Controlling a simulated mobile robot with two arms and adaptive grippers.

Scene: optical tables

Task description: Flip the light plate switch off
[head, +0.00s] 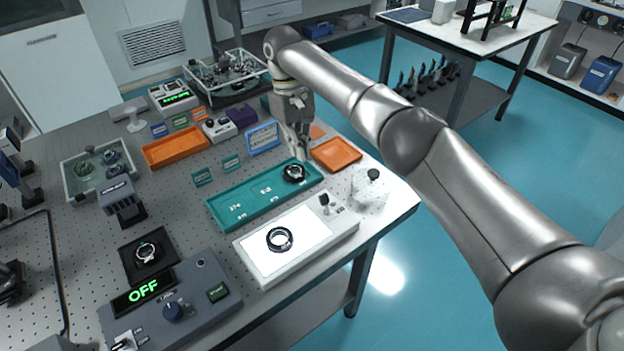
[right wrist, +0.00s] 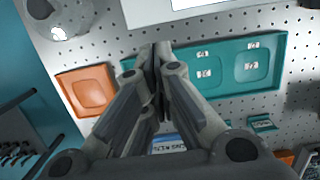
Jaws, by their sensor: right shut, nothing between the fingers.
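The light plate (head: 262,262) is a pale box with a bright white top panel near the table's front right edge. A black ring (head: 280,239) lies on the panel. A small dark switch (head: 324,200) stands at its far right corner. The plate's edge shows at the top of the right wrist view (right wrist: 150,14), its switch out of frame. My right gripper (head: 302,156) is shut and empty, pointing down over the far end of the teal tray, beyond the light plate and apart from the switch. It shows in the right wrist view (right wrist: 155,52). My left gripper is out of view.
The teal tray (head: 235,213) holds a dark ring part (head: 294,172) and small pieces. An orange tray (head: 336,154) and a clear lumpy object (head: 370,188) stand at the right. A grey control box (head: 185,300) reads OFF. Blue signs stand behind the tray.

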